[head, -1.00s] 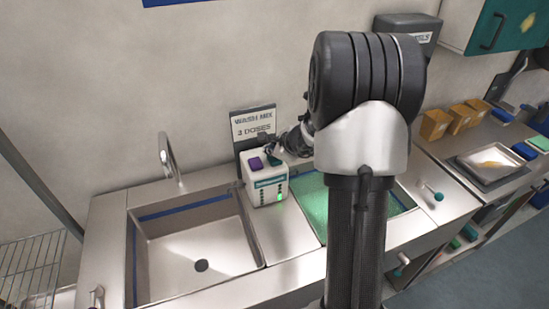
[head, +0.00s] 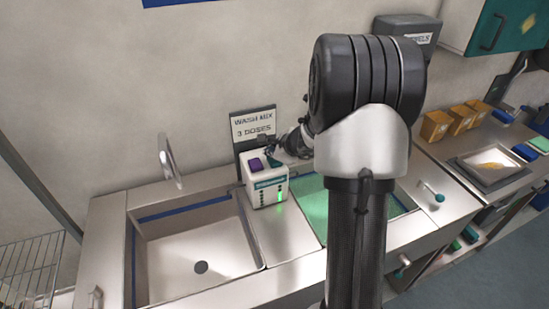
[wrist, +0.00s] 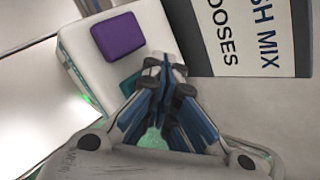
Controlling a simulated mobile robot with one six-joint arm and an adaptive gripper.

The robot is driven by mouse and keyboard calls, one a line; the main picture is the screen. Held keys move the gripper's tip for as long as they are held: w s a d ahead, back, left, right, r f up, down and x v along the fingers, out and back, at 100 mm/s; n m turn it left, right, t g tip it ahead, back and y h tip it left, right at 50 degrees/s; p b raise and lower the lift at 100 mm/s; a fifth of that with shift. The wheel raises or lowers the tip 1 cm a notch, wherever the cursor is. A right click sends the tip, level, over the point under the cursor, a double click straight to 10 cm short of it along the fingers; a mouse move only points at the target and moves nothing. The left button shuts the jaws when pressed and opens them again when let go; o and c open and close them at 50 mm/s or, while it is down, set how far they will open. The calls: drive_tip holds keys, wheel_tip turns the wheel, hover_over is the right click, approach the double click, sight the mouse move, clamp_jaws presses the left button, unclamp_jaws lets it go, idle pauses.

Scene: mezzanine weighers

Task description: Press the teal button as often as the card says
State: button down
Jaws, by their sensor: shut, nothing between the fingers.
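A white dispenser box (head: 266,190) stands between two sinks, with a purple button (head: 255,164) and a teal button on top. In the wrist view the purple button (wrist: 117,36) is clear, while the teal button (wrist: 130,84) is partly hidden behind my fingers. My gripper (wrist: 165,66) is shut and empty, its tips over or beside the teal button; whether they touch it I cannot tell. A card (head: 253,126) behind the box reads "WASH MIX 3 DOSES". A green light column (head: 280,195) glows on the box's front.
An empty steel sink (head: 200,235) is left of the box, its tap (head: 170,160) behind it. A green-filled basin (head: 312,200) is right of the box, partly behind my arm. Yellow bins (head: 460,119) and a tray (head: 490,162) stand farther right.

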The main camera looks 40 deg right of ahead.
sight(272, 160)
drive_tip(key=shift+r+p, duration=0.6)
drive_tip(key=shift+r, duration=0.35)
drive_tip(key=shift+r+p, duration=2)
drive_tip(key=shift+r, duration=0.45)
